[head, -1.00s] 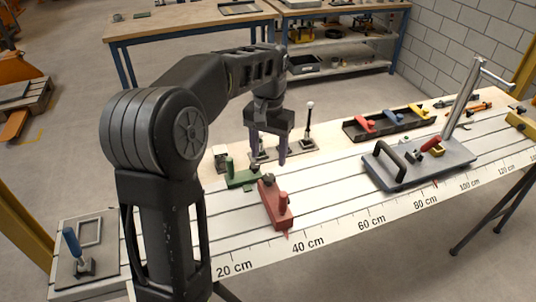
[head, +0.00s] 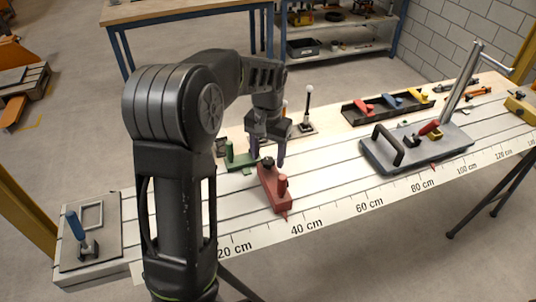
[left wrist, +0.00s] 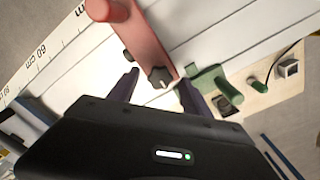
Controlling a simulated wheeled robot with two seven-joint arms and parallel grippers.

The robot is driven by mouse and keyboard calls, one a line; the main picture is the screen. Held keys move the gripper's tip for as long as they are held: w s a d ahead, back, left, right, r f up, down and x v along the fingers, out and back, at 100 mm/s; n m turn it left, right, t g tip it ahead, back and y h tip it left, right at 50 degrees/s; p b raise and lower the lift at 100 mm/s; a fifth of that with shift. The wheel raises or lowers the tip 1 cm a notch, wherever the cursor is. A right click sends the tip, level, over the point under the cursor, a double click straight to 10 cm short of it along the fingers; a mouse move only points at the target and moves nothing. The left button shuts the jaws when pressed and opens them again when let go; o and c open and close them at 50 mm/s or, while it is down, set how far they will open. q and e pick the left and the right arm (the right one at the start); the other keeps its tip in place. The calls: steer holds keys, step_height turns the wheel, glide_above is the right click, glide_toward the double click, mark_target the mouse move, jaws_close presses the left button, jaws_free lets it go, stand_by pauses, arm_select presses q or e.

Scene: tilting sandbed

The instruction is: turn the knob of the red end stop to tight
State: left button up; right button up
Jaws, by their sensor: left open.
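The red end stop (head: 273,192) lies across the pale slotted bed near the 40 cm mark, with an upright red handle at its near end. Its dark knob (head: 267,163) is at the far end. My left gripper (head: 268,158) is over that end, pointing down, open and empty. In the left wrist view the red end stop (left wrist: 140,38) runs down to its lobed knob (left wrist: 160,77), which shows between the open fingertips (left wrist: 157,91). A small pale mark shows on the knob. I cannot tell whether the fingers touch it. My right gripper is out of view.
A green end stop (head: 240,161) sits close beside the red one, left of the gripper. A grey plate with a black handle (head: 388,143) and a tilted post stands to the right. A dark tray (head: 362,114) with coloured stops lies behind. The bed's front middle is clear.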

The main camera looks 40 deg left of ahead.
arm_select(q)
steer(key=shift+f, duration=0.4)
steer(key=shift+c, duration=0.6)
jaws_close()
